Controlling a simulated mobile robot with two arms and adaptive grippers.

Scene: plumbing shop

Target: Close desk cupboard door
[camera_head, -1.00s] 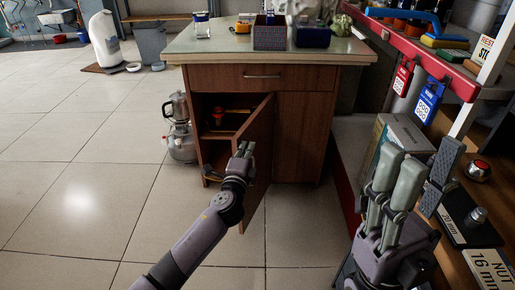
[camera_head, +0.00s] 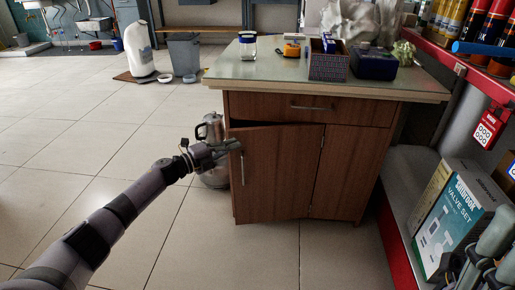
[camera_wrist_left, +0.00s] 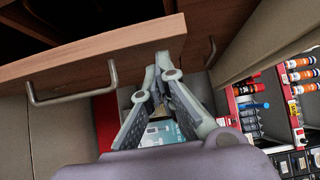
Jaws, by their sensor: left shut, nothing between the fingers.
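The brown wooden desk (camera_head: 335,105) has its left cupboard door (camera_head: 280,175) slightly ajar in the head view. A dark gap shows along the door's top, below the drawer (camera_head: 275,108). My left gripper (camera_head: 232,147) is shut and empty at the door's upper left corner, on its outer side. In the wrist view the left gripper's fingertips (camera_wrist_left: 163,62) meet close to the door's edge (camera_wrist_left: 100,45), with a metal handle (camera_wrist_left: 70,97) to their left. Whether they touch the door is unclear. My right gripper (camera_head: 490,258) is partly cut off at the lower right.
A silver kettle (camera_head: 211,128) stands behind the desk's left side. A valve set box (camera_head: 455,220) and a red-edged shelf (camera_head: 478,72) are at the right. Jars and boxes stand on the desktop. The tiled floor in front is clear.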

